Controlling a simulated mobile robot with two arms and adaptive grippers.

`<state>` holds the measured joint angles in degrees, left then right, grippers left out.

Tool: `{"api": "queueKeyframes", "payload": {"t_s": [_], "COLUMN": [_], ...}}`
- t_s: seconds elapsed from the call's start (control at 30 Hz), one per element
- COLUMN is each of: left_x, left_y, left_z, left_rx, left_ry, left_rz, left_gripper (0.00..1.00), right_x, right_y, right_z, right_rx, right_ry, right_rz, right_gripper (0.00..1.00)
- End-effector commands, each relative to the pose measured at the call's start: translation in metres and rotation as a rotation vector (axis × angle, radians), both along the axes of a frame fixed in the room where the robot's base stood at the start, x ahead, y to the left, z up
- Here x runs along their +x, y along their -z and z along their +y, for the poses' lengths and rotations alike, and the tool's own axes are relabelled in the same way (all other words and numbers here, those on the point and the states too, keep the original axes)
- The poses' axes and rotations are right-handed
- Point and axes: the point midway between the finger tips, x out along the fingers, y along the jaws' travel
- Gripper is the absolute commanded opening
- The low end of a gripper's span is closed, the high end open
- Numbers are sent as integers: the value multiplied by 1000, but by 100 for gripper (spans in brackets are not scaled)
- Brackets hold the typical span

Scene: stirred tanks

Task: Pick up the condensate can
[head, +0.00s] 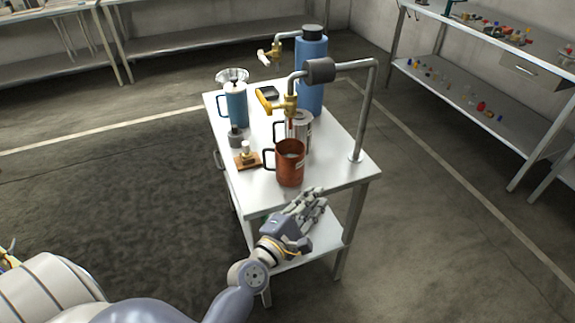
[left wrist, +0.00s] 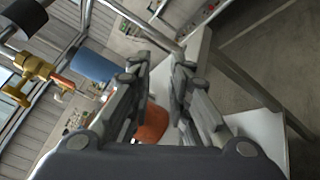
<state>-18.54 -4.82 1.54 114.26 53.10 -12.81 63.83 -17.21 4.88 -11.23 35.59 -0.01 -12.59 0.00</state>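Two mug-shaped cans could be the condensate can; I cannot tell which. A copper-coloured can (head: 290,164) with a dark handle on its left stands upright near the table's front edge. A steel can (head: 301,131) stands just behind it, under the brass tap (head: 287,103), partly hidden. My left gripper (head: 314,203) is at the table's front edge, in front of and slightly right of the copper can, apart from it. In the left wrist view the left gripper (left wrist: 159,82) is open and empty, with the copper can (left wrist: 153,122) showing between its fingers. My right gripper is not in view.
The small white table (head: 343,170) also carries a blue jug (head: 236,106), a tall blue cylinder (head: 312,75), a dark weight-like piece (head: 236,137) and a wooden block (head: 247,160). A bent steel pipe (head: 365,110) rises at the table's right edge. Floor around it is clear.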

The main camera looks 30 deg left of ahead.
Motion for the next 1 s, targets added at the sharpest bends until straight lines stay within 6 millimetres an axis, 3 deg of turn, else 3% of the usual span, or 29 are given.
{"api": "queueKeyframes", "payload": {"t_s": [0.1, 0.2, 0.4, 0.53, 0.7, 1.0], "left_x": [16, 17, 8, 14, 37, 61], "left_y": [-1, 9, 31, 35, 35, 36], "left_z": [51, 89, 132, 144, 158, 172], "left_rx": [-397, -672, -978, -1032, -1031, -1029], "left_ry": [-224, -385, -582, -617, -619, -617], "left_rz": [-74, -135, -221, -239, -241, -238], "left_gripper": [18, 18, 18, 18, 18, 18], "right_x": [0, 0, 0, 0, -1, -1], "right_y": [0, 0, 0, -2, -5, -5], "right_z": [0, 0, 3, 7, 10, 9], "right_rx": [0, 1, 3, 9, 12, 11], "right_ry": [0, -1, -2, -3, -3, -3], "right_rz": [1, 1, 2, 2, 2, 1], "right_gripper": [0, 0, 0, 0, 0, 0]}}
